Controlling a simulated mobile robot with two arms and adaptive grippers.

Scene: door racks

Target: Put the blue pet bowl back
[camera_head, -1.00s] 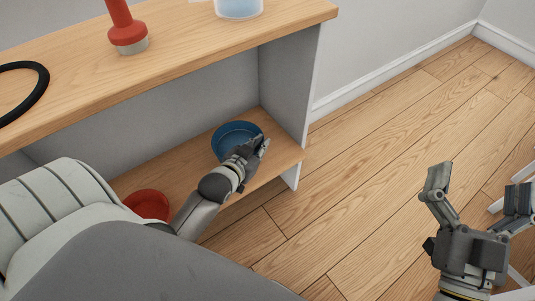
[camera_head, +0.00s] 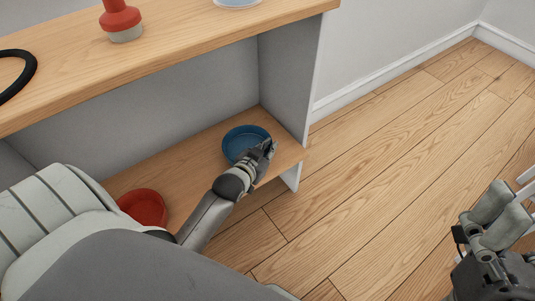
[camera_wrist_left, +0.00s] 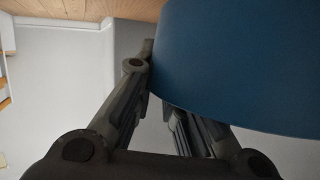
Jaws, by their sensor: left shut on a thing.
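The blue pet bowl (camera_head: 243,139) is at the right end of the lower wooden shelf, near the grey side panel, and looks upright. My left gripper (camera_head: 266,149) is shut on its near right rim. I cannot tell whether the bowl rests on the shelf or hangs just above it. In the left wrist view the blue bowl (camera_wrist_left: 245,65) fills the upper right, against the fingers. My right gripper (camera_head: 500,214) is over the floor at the lower right, away from the shelf, with its fingers seen side by side; their gap is unclear.
A red bowl (camera_head: 145,207) sits on the lower shelf to the left, partly behind my arm. The upper board (camera_head: 180,55) carries a red-and-white object (camera_head: 121,20), a black ring (camera_head: 15,72) and a light-blue container (camera_head: 238,3). The floor to the right is largely clear.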

